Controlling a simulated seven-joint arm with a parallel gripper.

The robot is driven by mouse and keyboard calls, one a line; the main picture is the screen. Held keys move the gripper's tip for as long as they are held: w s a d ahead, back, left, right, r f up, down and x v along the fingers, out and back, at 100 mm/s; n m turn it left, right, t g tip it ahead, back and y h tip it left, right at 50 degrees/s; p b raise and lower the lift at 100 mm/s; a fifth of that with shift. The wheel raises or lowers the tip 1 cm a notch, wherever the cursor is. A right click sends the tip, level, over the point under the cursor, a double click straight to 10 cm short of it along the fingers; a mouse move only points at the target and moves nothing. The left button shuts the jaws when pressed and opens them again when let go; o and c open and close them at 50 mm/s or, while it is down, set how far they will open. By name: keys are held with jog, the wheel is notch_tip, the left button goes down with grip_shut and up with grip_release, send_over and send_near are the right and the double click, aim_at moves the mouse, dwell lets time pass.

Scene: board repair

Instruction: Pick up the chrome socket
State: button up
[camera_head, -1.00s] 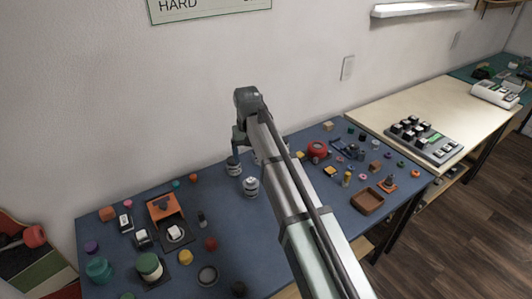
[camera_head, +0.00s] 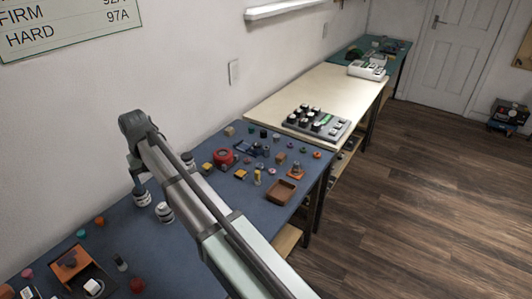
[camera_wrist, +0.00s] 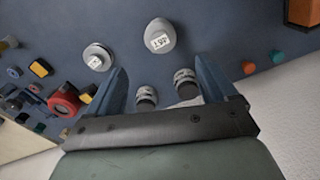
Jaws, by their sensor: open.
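In the wrist view, two short shiny cylinders with chrome bands and dark parts, one on the left (camera_wrist: 147,96) and one on the right (camera_wrist: 185,82), show between my gripper's (camera_wrist: 161,66) blue fingers. I cannot tell for sure which piece is the chrome socket. Two silver-grey pieces with white labels, one round (camera_wrist: 97,57) and one larger (camera_wrist: 160,36), stand beyond the fingertips. My gripper is open and holds nothing. In the head view, my gripper (camera_head: 138,184) is low over a banded cylinder (camera_head: 142,198); a similar one (camera_head: 164,212) stands beside it. My arm hides part of the mat.
The blue work surface (camera_head: 130,235) holds many small parts. A red round piece (camera_head: 223,157) and a brown tray (camera_head: 281,193) lie right of my arm. An orange holder (camera_head: 70,262) is at lower left. A keypad (camera_head: 318,121) sits on the pale table. The wall is close behind.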

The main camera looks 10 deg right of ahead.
jog(key=shift+c, duration=0.3)
jog(key=c, duration=0.4)
jog(key=n, duration=0.7)
send_over(267, 147)
jog(key=f, duration=0.2)
jog(key=shift+s+f, duration=0.2)
jog(key=shift+f, duration=6.35)
